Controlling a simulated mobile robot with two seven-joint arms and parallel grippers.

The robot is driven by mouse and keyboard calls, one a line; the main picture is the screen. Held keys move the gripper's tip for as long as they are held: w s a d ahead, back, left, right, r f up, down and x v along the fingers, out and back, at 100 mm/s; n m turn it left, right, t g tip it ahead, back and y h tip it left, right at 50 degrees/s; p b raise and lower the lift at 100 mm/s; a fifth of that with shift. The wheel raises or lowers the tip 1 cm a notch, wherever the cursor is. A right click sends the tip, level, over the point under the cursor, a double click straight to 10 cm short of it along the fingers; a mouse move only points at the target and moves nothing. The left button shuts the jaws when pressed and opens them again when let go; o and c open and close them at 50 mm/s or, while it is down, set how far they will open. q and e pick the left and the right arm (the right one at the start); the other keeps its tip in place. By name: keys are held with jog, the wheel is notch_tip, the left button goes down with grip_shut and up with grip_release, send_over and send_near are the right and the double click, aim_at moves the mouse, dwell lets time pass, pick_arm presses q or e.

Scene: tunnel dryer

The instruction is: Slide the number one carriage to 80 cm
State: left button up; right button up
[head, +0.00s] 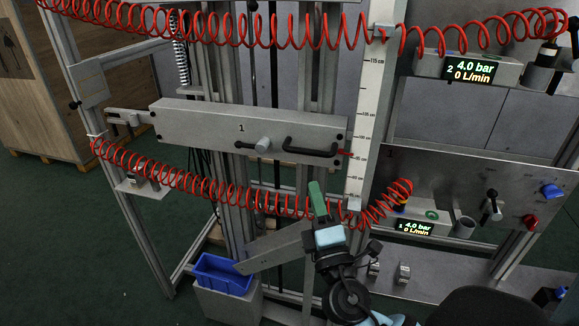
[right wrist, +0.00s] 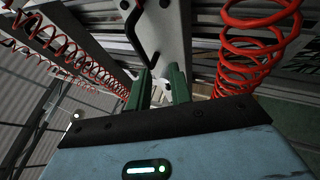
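The number one carriage (head: 200,124) is a long grey plate marked 1 across the vertical rails. It has a black bar handle (head: 312,150) at its right and a small knob (head: 263,144) beside it. A red pointer (head: 345,153) at its right end meets the white cm scale (head: 357,175); the nearby figures are too small to read surely. My right gripper (head: 317,198) points up below the handle, apart from it. In the right wrist view its green fingers (right wrist: 160,88) stand apart and empty, with the handle (right wrist: 134,28) beyond. My left gripper is not in view.
A red coiled hose (head: 210,186) hangs below the carriage and passes close to my right gripper. A panel (head: 465,185) with valves and a 4.0 bar display stands at the right. A blue bin (head: 222,275) sits low at the left.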

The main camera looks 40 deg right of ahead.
aim_at(306, 152)
jog(key=shift+t+h, duration=0.4)
jog(key=shift+h, duration=0.2)
jog(key=w+r, duration=0.1)
jog(key=r, duration=0.1)
jog(key=w+d+r+p, duration=0.1)
jog(key=w+r, duration=0.1)
jog(key=w+d+r+p, duration=0.1)
jog(key=w+r, duration=0.1)
jog(key=shift+w, duration=0.2)
jog(key=shift+w+d+r, duration=0.2)
jog(key=shift+w+r, duration=0.05)
jog(key=shift+w, duration=0.3)
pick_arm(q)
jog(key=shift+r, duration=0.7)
pick_arm(e)
jog(key=shift+w, duration=0.15)
grip_shut()
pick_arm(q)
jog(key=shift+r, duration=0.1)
